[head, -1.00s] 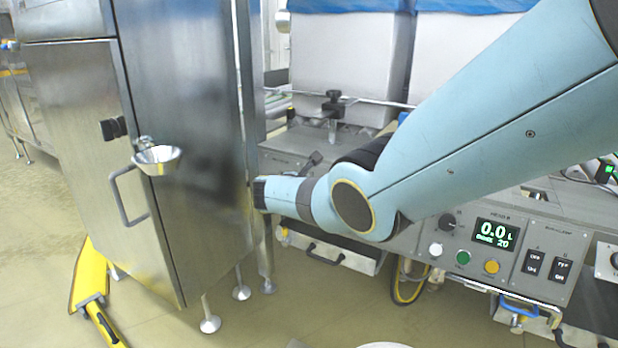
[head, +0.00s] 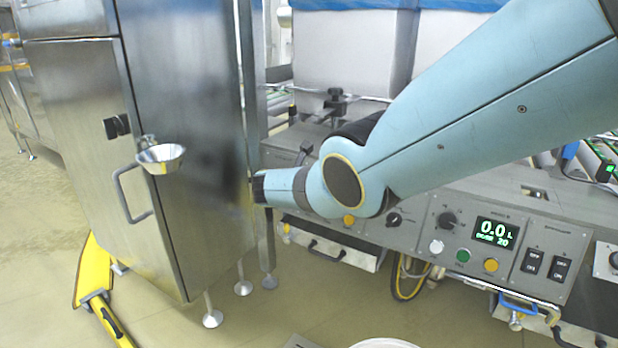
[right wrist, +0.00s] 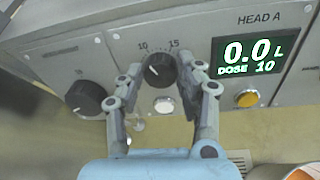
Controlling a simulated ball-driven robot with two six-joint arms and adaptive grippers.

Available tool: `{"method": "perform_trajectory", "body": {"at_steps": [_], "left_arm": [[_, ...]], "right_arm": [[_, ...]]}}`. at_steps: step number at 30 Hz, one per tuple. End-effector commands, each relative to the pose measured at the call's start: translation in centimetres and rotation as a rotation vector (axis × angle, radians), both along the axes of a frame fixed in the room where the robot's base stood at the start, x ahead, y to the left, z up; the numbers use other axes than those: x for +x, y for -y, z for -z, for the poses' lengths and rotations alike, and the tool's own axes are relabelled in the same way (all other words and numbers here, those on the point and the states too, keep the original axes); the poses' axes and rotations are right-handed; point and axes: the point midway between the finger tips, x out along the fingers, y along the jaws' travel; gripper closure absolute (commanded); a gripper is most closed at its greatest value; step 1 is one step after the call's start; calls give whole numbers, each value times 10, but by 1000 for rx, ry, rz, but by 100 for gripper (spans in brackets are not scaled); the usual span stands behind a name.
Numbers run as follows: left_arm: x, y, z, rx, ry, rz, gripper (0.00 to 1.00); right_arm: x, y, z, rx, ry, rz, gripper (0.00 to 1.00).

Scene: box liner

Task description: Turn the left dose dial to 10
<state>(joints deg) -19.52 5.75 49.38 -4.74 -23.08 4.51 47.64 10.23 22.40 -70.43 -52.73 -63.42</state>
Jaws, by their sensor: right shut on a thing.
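In the right wrist view, the left dose dial (right wrist: 159,70) is a round black knob with a white mark, on the grey panel labelled HEAD A. The scale above it shows 10 and 15, and its mark points up-left, near the 10. The display (right wrist: 252,57) beside it reads 0.0 L, DOSE 10. My right gripper (right wrist: 160,82) is shut on the dial, one finger on each side. In the head view my right arm hides this dial and its display, and the gripper does not show. My left gripper is not in view.
In the head view, the HEAD B display (head: 495,233) reads 0.0 L, DOSE 20, with another black dial (head: 447,219) beside it. A steel cabinet (head: 185,120) with a small metal bowl (head: 160,158) stands left. In the wrist view another black knob (right wrist: 86,98) sits left of my gripper.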

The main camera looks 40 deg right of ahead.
Motion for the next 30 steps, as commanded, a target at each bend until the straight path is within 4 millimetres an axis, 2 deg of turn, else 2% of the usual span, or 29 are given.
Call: {"method": "perform_trajectory", "body": {"at_steps": [1, 3, 4, 9, 23, 30], "left_arm": [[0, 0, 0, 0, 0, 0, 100], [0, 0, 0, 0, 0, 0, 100], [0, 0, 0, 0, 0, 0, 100], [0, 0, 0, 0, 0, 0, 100], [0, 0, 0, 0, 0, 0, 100], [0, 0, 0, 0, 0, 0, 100]], "right_arm": [[-10, 2, 10, 2, -21, 15, 96], [-10, 2, 10, 2, -21, 15, 96], [-10, 2, 10, 2, -21, 15, 60], [-9, 2, 8, 1, -18, 14, 40], [-5, 0, 4, 0, -8, 8, 40], [-9, -16, -1, -3, -6, 7, 40]]}}
